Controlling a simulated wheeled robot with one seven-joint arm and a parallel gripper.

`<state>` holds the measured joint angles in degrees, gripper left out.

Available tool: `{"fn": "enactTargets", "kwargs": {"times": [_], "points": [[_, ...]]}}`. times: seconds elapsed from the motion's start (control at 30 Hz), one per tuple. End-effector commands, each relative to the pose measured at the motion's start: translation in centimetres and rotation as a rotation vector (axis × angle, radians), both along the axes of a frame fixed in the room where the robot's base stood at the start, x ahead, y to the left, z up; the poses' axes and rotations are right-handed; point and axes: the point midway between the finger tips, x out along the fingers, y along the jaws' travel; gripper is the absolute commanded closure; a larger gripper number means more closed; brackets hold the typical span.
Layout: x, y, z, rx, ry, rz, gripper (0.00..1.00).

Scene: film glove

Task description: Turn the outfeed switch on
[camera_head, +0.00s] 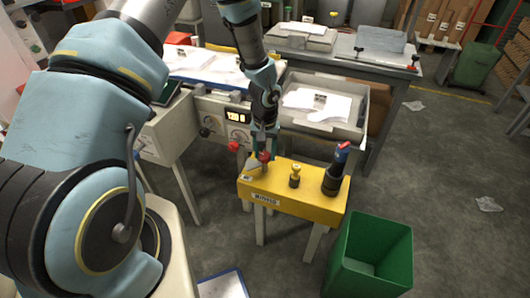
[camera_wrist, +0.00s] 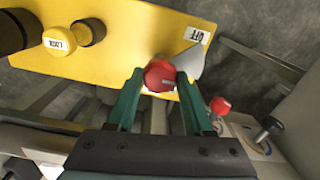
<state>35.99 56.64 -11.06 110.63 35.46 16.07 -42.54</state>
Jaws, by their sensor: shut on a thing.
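A yellow switch box (camera_head: 325,202) stands on pale legs in front of the machine, with a small label on its front that I cannot read surely. A red knob (camera_wrist: 160,76) sits at the box's edge; it also shows in the head view (camera_head: 265,157). A grey wedge-shaped plate (camera_wrist: 187,60) beside it lies by a white OFF label (camera_wrist: 198,35). My gripper (camera_wrist: 160,80) is shut on the red knob, one green finger on each side. My gripper also shows in the head view (camera_head: 260,151), pointing down. The knob's underside is hidden.
A yellow knob marked LOCK (camera_wrist: 59,41) and a black post with a blue and red top (camera_head: 335,172) stand on the same box. Another red knob (camera_wrist: 220,105) is on the machine. A green bin (camera_head: 345,248) stands at the front right. Floor to the right is mostly clear.

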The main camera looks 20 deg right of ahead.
Motion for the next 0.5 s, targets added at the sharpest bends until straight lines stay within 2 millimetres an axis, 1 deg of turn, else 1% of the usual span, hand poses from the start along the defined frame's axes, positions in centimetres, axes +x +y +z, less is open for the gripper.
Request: {"fn": "enactTargets", "kwargs": {"times": [0.27,0.5], "points": [[0.02,0.02,0.01,0.001,-0.001,-0.009,1.0],[0.01,0.01,-0.01,0.0,0.0,-0.094,1.0]]}}
